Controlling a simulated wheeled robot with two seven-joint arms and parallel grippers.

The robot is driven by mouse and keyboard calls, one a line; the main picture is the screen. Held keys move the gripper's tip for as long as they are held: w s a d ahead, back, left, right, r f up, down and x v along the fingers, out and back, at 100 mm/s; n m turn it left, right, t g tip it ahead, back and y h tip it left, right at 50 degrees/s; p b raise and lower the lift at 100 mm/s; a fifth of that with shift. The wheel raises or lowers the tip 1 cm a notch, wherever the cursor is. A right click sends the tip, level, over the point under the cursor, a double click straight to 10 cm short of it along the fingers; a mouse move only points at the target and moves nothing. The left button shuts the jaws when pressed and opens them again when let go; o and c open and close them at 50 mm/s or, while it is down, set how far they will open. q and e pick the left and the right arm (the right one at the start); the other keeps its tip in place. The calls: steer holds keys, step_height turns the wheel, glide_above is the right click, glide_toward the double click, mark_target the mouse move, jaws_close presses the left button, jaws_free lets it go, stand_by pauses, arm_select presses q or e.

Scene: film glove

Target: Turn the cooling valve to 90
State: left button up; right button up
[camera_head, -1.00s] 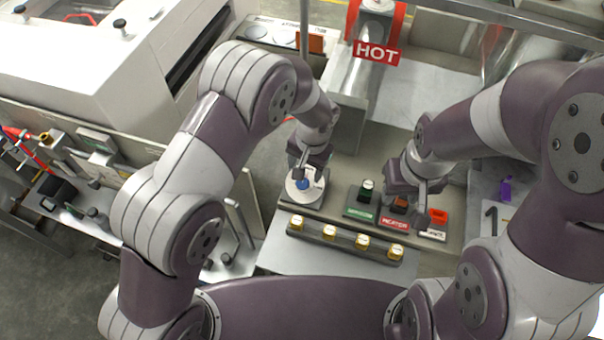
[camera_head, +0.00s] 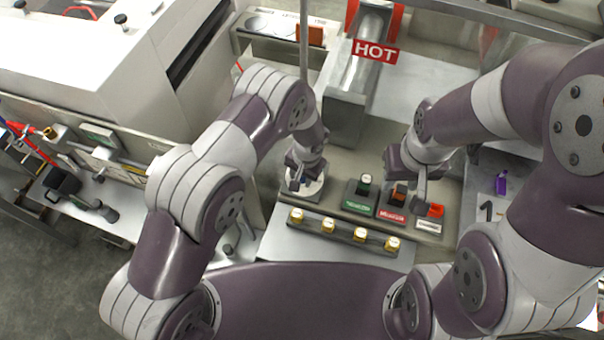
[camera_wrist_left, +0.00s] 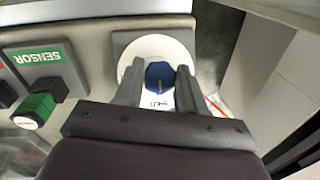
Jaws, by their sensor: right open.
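The cooling valve appears as a blue knob (camera_wrist_left: 160,78) on a round white dial (camera_wrist_left: 140,48), seen from above in the left wrist view. The dial also shows in the head view (camera_head: 308,190) at the left end of the console. My left gripper (camera_wrist_left: 160,85) has one finger on each side of the knob, close against it, and looks shut on it. In the head view my left gripper (camera_head: 299,180) stands over the dial and hides the knob. My right gripper (camera_head: 420,198) is open and empty above the right part of the console.
A green SENSOR switch (camera_head: 363,185), an orange control with a red label (camera_head: 397,193) and a red-orange control (camera_head: 435,211) line the console right of the dial. Several yellow knobs (camera_head: 328,226) sit on a front bar. A red HOT sign (camera_head: 376,51) hangs behind.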

arm_select(q)
steer(key=shift+f+m+b, duration=0.15)
steer(key=shift+m+b, duration=0.15)
steer(key=shift+b, duration=0.4)
steer(key=m+t+y+b, duration=0.1)
steer(key=m+t+b, duration=0.1)
steer(key=m+b, duration=0.2)
steer(key=m+t+y+b, duration=0.1)
steer(key=m+t+b, duration=0.1)
steer(key=m+b, duration=0.3)
steer(key=m+t+y+b, duration=0.1)
steer(key=m+b, duration=0.3)
steer(key=b, duration=0.6)
steer(key=shift+s+d+f+t, duration=0.15)
steer(key=shift+s+t, duration=0.05)
steer(key=shift+t, duration=0.5)
steer(key=shift+r+m+t+b, duration=0.25)
steer(key=shift+m+t+b, duration=0.45)
steer(key=shift+m+b, duration=0.9)
steer(key=o, duration=1.1)
steer(key=shift+s, duration=0.1)
steer(key=shift+c, duration=0.2)
